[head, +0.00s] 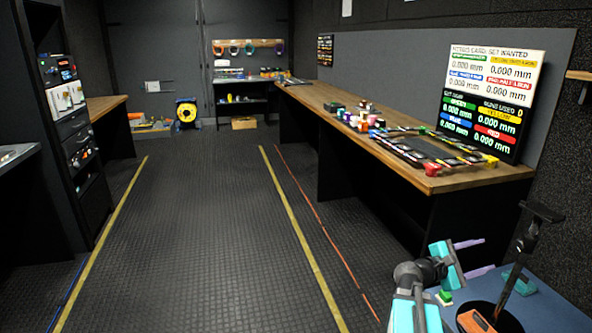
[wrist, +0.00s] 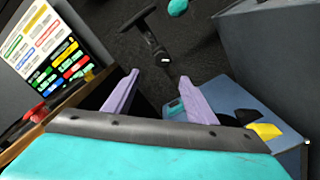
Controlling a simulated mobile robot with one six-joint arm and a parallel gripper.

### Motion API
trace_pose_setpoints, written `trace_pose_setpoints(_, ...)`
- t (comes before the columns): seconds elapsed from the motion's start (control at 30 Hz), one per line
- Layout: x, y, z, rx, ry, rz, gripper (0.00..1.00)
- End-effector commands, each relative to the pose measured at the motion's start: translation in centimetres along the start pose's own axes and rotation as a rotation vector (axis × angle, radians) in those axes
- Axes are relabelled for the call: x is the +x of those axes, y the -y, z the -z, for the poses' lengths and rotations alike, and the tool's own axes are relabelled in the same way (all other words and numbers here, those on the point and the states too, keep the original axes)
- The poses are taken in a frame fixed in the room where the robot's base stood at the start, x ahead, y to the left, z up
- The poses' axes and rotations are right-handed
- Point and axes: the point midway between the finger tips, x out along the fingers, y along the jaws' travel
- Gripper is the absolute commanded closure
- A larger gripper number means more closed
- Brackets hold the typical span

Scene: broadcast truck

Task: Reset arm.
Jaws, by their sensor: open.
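My gripper (head: 482,256) is at the lower right of the head view, at the end of my grey and teal arm. Its two lilac fingers stand apart and point to the right. In the wrist view the fingers (wrist: 160,76) show spread, with nothing held between them. The gripper is in the air, in front of the near end of the long wooden bench (head: 312,93) and apart from it.
A board with coloured readouts (head: 492,100) stands on the bench's near end, also at upper left in the wrist view (wrist: 42,45). Dark frames (head: 402,152) and several small coloured items lie on the bench. The ribbed floor (head: 190,240) is clear. A dark rack (head: 75,110) stands left.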

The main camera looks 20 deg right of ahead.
Motion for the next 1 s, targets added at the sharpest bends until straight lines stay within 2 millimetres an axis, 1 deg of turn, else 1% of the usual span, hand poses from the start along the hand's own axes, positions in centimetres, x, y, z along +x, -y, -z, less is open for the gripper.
trace_pose_setpoints(0.07, -0.7, -0.7, 0.3, -0.004, -0.011, -0.009, 0.49)
trace_pose_setpoints(0.17, -2.1, -1.3, 1.8, -0.022, -0.039, -0.024, 0.49)
trace_pose_setpoints(0.33, -5.7, -1.5, 5.5, -0.077, -0.105, -0.054, 0.49)
trace_pose_setpoints(0.47, -8.7, -0.3, 8.9, -0.111, -0.176, -0.051, 0.49)
trace_pose_setpoints(0.57, -11.1, 1.2, 11.4, -0.131, -0.235, -0.031, 0.49)
trace_pose_setpoints(0.7, -14.4, 4.0, 14.6, -0.146, -0.319, 0.02, 0.49)
trace_pose_setpoints(0.77, -15.9, 5.5, 15.8, -0.147, -0.355, 0.049, 0.49)
trace_pose_setpoints(0.9, -19.5, 9.3, 18.4, -0.144, -0.435, 0.131, 0.49)
trace_pose_setpoints(0.97, -21.0, 11.1, 19.3, -0.14, -0.466, 0.173, 0.49)
trace_pose_setpoints(1.0, -22.1, 12.3, 19.9, -0.138, -0.487, 0.202, 0.49)
